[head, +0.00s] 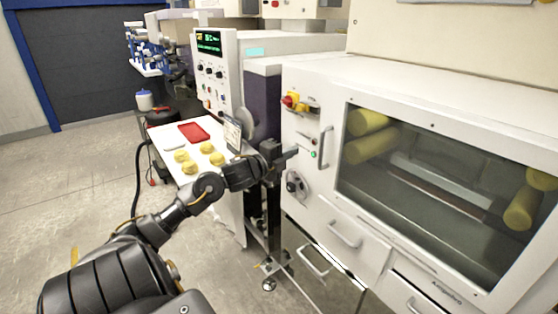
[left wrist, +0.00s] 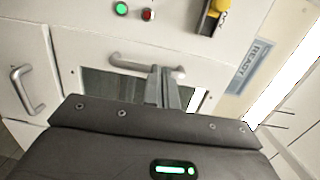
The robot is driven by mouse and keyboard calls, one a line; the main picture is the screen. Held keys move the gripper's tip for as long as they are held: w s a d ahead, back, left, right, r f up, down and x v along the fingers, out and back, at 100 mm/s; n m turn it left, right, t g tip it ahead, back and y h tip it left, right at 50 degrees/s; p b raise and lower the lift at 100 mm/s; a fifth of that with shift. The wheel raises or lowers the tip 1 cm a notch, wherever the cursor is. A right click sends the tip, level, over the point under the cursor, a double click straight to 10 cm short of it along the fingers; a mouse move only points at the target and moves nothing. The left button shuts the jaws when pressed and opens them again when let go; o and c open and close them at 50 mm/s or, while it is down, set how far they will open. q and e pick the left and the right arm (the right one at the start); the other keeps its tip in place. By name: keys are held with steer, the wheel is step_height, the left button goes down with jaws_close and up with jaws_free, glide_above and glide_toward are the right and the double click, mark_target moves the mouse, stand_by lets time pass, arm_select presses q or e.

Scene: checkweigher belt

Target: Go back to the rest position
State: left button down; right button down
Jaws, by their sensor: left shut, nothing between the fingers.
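My left arm reaches in from the left in the head view. Its gripper (head: 291,154) is shut and empty, in front of the white machine (head: 420,85) near its buttons and door handle. In the left wrist view the shut fingers (left wrist: 163,88) show in front of a grey bar handle (left wrist: 130,63). I cannot tell whether the fingers touch the handle. My right gripper is in neither view.
A white table (head: 172,142) with several yellow round pieces (head: 190,167) and a red tray (head: 194,132) stands behind my left arm. A control panel (head: 213,75) rises behind it. The machine has a large window with yellow rollers (head: 372,143). Open floor lies at the left.

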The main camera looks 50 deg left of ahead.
arm_select(q)
steer(key=s, duration=0.3)
steer(key=shift+b, duration=0.3)
